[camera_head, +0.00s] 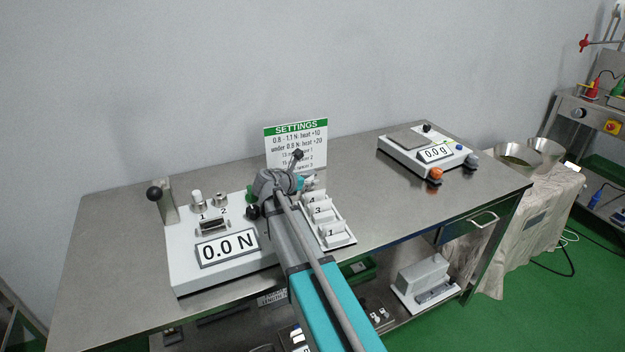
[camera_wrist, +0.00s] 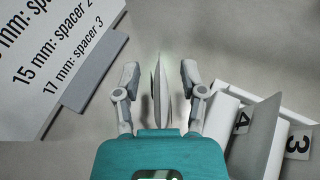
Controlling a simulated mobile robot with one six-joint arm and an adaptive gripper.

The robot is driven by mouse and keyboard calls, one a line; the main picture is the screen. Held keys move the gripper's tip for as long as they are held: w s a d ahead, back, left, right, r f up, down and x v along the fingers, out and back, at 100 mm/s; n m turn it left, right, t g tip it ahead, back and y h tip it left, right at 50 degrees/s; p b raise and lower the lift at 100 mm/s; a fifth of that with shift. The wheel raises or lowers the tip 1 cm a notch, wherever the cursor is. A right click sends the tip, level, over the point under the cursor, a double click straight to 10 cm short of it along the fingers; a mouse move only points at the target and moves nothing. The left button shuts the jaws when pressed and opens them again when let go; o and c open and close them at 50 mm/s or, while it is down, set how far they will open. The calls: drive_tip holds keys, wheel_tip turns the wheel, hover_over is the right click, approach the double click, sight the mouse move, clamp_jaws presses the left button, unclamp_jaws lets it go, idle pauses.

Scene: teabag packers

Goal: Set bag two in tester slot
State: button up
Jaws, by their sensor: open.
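The tester (camera_head: 222,270) is a white box at the left of the table, with a display reading 0.0 N. A dark slot-like fixture (camera_head: 212,226) sits on its top, near the labels 1 and 2. My gripper (camera_wrist: 160,76) is open. A thin, pale, bag-like piece (camera_wrist: 160,92) stands edge-on between its fingers, with a gap on both sides. Its number does not show, and its lower end is hidden by my gripper. A white numbered rack (camera_head: 341,238) is right of my arm; its labels 4 and 3 show in the wrist view (camera_wrist: 241,122).
A settings sign (camera_head: 295,134) stands just behind my gripper and fills the left of the wrist view. A lever with a black knob (camera_head: 154,194) rises at the tester's left. A scale reading 0.0 g (camera_head: 407,139) stands at the back right. The table's far left is clear.

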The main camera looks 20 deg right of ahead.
drive_tip(key=shift+r, duration=0.1)
drive_tip(key=shift+a+r, duration=0.15)
drive_tip(key=shift+s+a+r+p, duration=0.2)
drive_tip(key=shift+a+p, duration=0.1)
drive_tip(key=shift+p, duration=0.15)
drive_tip(key=p+v, duration=0.4)
drive_tip(key=v, duration=0.7)
